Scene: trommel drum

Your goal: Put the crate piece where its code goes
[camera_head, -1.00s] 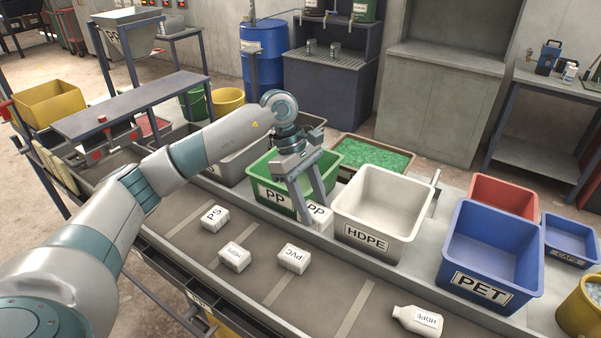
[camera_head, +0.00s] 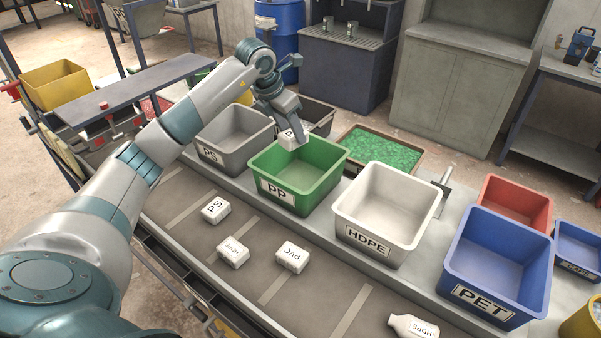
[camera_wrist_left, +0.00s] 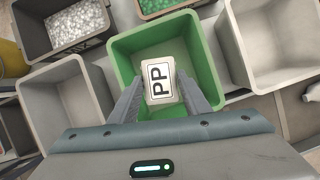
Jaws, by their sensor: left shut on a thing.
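A white block (camera_wrist_left: 159,80) marked PP is held between the fingers of my left gripper (camera_wrist_left: 161,102). In the head view the block (camera_head: 287,138) and my left gripper (camera_head: 294,134) are raised over the back part of the green crate (camera_head: 272,196), which is labelled PP. In the wrist view the green crate (camera_wrist_left: 205,62) lies below the block, and its visible floor is empty. My left gripper is shut on the block. My right gripper is not in view.
A grey PS crate (camera_head: 210,152) stands left of the green one, a white HDPE crate (camera_head: 362,240) right of it, and a blue PET crate (camera_head: 470,265) further right. White PS (camera_head: 216,209), HDPE (camera_head: 232,252) and PVC (camera_head: 292,255) blocks and an HDPE bottle (camera_head: 413,326) lie on the belt.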

